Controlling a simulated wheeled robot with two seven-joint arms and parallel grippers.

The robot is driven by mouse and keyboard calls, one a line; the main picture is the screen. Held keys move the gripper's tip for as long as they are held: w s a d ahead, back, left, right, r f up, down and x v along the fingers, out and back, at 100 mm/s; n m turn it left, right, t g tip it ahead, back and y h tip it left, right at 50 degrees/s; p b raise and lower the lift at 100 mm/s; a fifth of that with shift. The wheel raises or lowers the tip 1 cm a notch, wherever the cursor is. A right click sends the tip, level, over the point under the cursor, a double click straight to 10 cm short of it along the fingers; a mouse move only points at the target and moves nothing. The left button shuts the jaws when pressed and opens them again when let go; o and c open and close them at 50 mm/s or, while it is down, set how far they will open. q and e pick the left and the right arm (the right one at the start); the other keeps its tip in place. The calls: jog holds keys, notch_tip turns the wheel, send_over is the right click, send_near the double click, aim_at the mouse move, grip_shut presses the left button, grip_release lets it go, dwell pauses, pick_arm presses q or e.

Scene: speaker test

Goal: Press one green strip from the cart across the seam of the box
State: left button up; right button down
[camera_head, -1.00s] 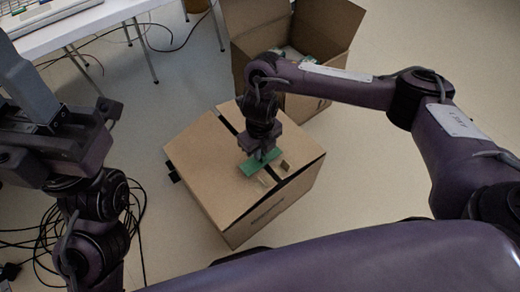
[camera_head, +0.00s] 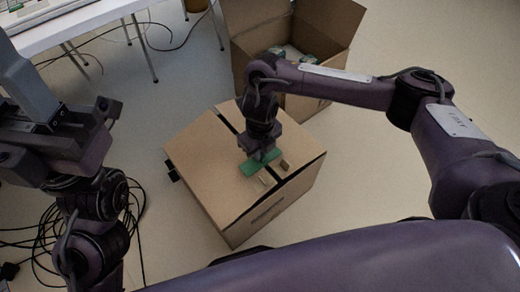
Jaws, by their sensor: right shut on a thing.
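The closed cardboard box (camera_head: 205,165) stands on the floor in the middle of the view, with a dark seam (camera_head: 227,118) running across its top. My right gripper (camera_head: 264,155) points down at the box top, shut on a green strip (camera_head: 250,168). The strip lies at or just above the top, across the line of the seam. The gripper hides part of the strip and seam, so I cannot tell whether the strip touches all along. My left arm (camera_head: 60,145) is at the left, away from the box; its jaws cannot be made out.
An open cardboard box (camera_head: 340,20) stands behind, with some green and pale items inside. A white table (camera_head: 75,28) with thin legs is at the upper left. Black cables (camera_head: 40,235) lie coiled on the floor at the lower left. The floor right of the closed box is clear.

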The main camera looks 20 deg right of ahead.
jog(key=shift+f+b, duration=1.65)
jog(key=shift+f, duration=0.8)
jog(key=c, duration=1.4)
grip_release()
jog(key=shift+c, duration=0.2)
